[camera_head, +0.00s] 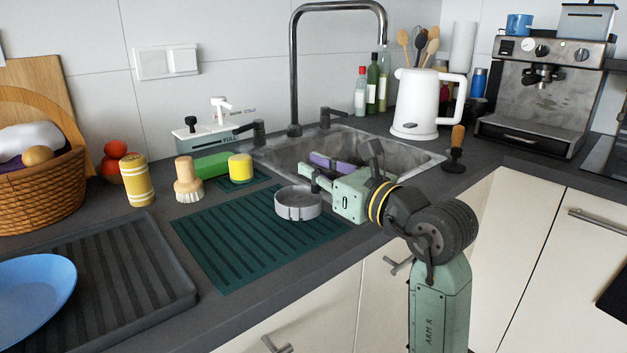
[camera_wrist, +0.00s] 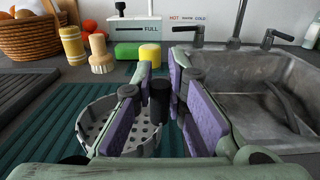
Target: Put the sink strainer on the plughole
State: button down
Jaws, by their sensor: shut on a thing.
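The sink strainer is a round grey cup (camera_head: 298,204) over the dark green ribbed mat (camera_head: 225,250), left of the sink. I cannot tell whether it touches the mat. In the wrist view, its perforated basket (camera_wrist: 98,117) shows beside and beneath my left finger. My gripper (camera_head: 312,167) is shut on the strainer, with a dark upright post (camera_wrist: 160,100) between its purple pads. The grey metal sink (camera_head: 415,157) lies right of the strainer, and my arm covers part of it. The plughole is not visible in either view.
A tall faucet (camera_head: 294,70) stands behind the sink. A white kettle (camera_head: 415,105) and wooden-handled tamper (camera_head: 456,150) stand around the sink's right side.

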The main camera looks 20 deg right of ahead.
aim_at(314, 185)
jog(key=shift+w+f+p, duration=0.2)
jog(key=shift+w+f, duration=0.15)
jog(key=shift+f, duration=0.25)
jog(key=shift+w+f+p, duration=0.15)
jog(key=shift+w+f, duration=0.2)
jog(key=shift+f, duration=0.7)
jog(key=shift+f, duration=0.25)
jog(key=c, duration=1.6)
grip_release()
jog(key=shift+r, duration=0.1)
